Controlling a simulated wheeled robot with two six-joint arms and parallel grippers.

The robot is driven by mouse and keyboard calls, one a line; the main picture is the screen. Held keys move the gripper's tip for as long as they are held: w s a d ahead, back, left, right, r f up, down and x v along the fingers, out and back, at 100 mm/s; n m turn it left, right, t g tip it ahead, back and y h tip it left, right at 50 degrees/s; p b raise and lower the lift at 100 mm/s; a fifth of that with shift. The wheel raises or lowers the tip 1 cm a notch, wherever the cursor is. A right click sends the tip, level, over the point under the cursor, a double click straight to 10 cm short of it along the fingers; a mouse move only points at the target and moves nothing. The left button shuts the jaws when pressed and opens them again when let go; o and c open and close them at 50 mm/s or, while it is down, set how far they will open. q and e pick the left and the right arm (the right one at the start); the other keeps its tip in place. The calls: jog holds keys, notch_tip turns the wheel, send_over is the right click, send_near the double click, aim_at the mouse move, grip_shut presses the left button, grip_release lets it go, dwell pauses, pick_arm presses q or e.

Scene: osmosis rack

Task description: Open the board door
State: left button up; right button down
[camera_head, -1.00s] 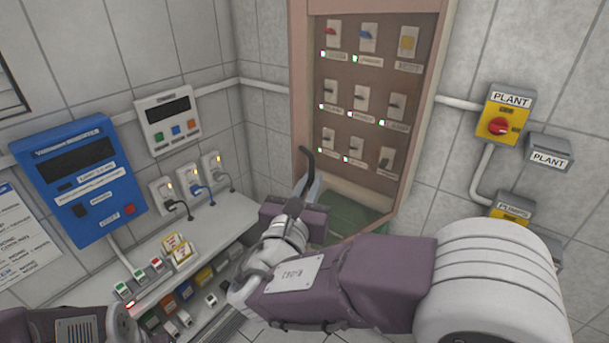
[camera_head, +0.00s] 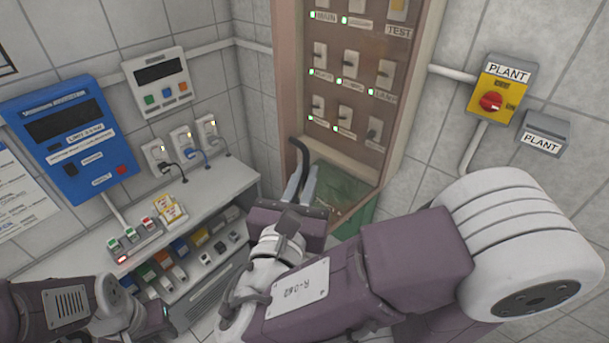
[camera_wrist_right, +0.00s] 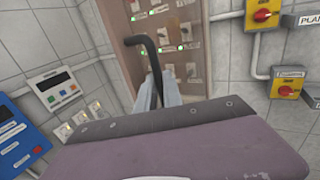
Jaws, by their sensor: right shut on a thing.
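The board (camera_head: 350,70) is a tall brown panel in a pinkish frame (camera_head: 289,70) in the corner, with several switches and green lights. Whether its door stands ajar I cannot tell. A black curved handle (camera_head: 304,158) rises at the lower left of the board; it also shows in the wrist view (camera_wrist_right: 149,47). My right gripper (camera_head: 300,184) is shut on the lower part of this handle, its grey fingers hiding that part. My left arm is at the lower left; its fingertips are not visible.
A blue meter box (camera_head: 72,140), a white display unit (camera_head: 158,82) and plugged sockets (camera_head: 181,145) are on the left wall above a shelf (camera_head: 195,199). A yellow box with a red knob (camera_head: 492,101) is on the right wall.

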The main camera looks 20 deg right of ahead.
jog(key=c, duration=1.5)
grip_release()
jog(key=shift+d, duration=0.25)
jog(key=shift+s+a, duration=0.1)
jog(key=shift+a, duration=0.15)
jog(key=shift+s+a+f, duration=0.1)
jog(key=shift+s+a, duration=0.15)
jog(key=b+v, duration=0.1)
jog(key=v, duration=0.3)
jog(key=p+v, duration=0.2)
jog(key=v, duration=0.2)
jog(key=shift+s, duration=0.15)
